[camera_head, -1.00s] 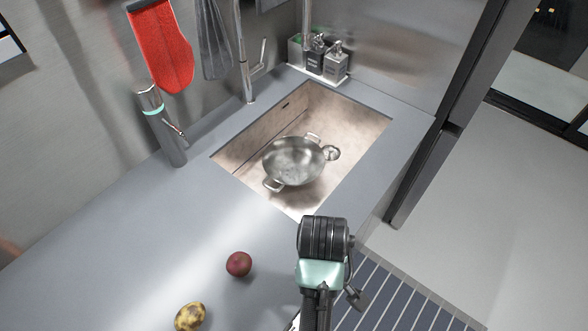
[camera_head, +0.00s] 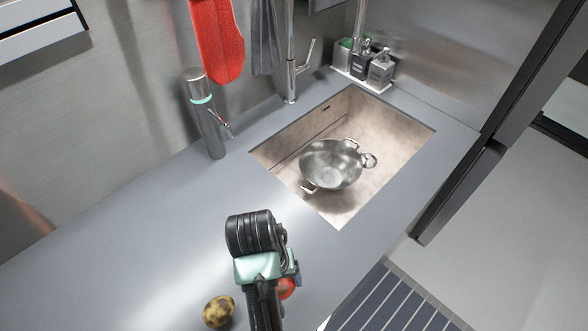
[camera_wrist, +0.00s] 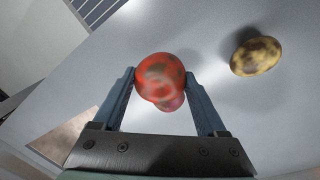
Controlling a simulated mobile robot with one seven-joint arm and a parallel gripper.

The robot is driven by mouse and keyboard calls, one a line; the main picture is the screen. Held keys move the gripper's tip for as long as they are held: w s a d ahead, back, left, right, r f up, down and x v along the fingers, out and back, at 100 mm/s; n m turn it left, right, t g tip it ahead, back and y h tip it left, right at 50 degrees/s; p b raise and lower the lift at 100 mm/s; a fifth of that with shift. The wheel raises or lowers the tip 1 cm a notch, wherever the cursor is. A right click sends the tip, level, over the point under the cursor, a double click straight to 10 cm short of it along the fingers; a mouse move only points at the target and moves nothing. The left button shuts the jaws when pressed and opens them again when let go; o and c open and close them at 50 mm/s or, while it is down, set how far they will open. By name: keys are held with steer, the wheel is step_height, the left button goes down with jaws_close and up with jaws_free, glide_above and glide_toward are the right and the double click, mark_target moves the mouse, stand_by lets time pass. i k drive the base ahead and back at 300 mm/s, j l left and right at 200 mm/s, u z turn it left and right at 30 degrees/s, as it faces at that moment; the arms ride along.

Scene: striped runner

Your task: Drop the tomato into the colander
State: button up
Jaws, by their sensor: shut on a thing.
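The tomato (camera_wrist: 160,72), red with greenish mottling, sits between the two fingers of my gripper (camera_wrist: 161,82) in the wrist view; the fingers are shut on it. In the head view a bit of the red tomato (camera_head: 287,289) shows beside my wrist, over the counter; my arm hides the rest. The metal colander (camera_head: 332,166), with its loop handles, stands upright inside the sink, farther back and to the right of my gripper. The part of its inside that shows looks empty.
A dark red round item (camera_wrist: 171,102) shows partly behind the tomato; my arm hides it in the head view. A mottled yellow potato (camera_head: 218,311) lies on the counter. A tap (camera_head: 291,70), dispenser (camera_head: 206,120) and soap bottles (camera_head: 380,70) stand around the sink (camera_head: 400,165).

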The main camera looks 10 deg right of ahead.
mark_target(333, 178)
steer(key=i+l+u, duration=0.2)
steer(key=l+u, duration=0.15)
steer(key=i+l+u, duration=0.1)
steer(key=l+u, duration=0.3)
steer(key=i+l+u, duration=0.1)
steer(key=l+u, duration=0.25)
steer(key=l, duration=0.7)
steer(key=i+l+u, duration=0.1)
steer(key=l, duration=0.65)
